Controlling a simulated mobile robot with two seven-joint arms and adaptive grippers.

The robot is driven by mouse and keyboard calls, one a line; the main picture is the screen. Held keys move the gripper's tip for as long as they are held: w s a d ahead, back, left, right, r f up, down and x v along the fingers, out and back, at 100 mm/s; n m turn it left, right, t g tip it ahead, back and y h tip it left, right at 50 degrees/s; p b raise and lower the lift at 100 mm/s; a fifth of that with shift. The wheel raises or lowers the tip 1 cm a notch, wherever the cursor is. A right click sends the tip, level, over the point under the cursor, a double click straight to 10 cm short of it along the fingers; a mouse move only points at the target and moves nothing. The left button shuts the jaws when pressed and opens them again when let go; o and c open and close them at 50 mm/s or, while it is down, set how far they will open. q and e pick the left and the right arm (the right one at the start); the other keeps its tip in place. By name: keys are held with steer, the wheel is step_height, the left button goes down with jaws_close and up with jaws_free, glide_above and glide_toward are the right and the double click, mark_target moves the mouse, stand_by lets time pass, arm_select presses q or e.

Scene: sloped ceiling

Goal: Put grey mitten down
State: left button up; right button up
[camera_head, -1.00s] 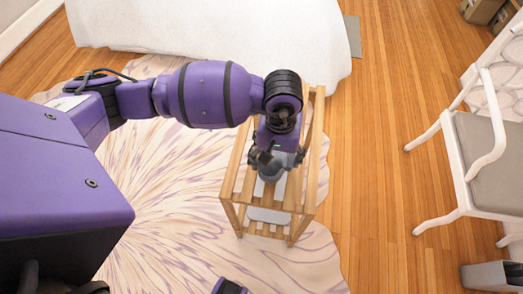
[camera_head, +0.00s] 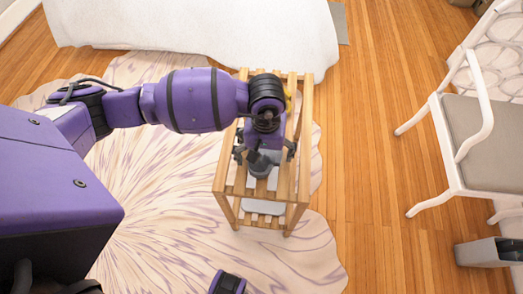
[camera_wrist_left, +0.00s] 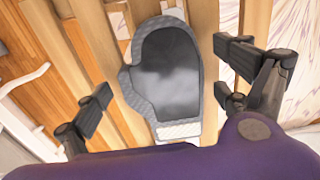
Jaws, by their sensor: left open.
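The grey mitten (camera_wrist_left: 138,90), with a darker middle and a pale ribbed cuff, is over the slatted top of the wooden rack (camera_wrist_left: 259,35) in the left wrist view. It appears to lie on the slats. My left gripper (camera_wrist_left: 162,78) is open, with its fingers on either side of the mitten and gaps between them and it. In the head view my left gripper (camera_head: 265,153) is low over the top of the wooden rack (camera_head: 303,130) and hides much of what lies under it. My right gripper is not in view.
A pale grey object (camera_head: 264,207) lies on the rack's lower shelf. A white-covered bed or similar (camera_head: 200,35) is behind the rack. A white chair with a grey seat (camera_head: 485,140) stands at the right. Between them the wooden floor (camera_head: 365,190) is clear.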

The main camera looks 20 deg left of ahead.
mark_target(265, 155)
arm_select(q)
step_height(265, 155, up, 12)
steer(key=shift+r+p, duration=0.25)
steer(key=shift+p, duration=0.2)
stand_by(0.4)
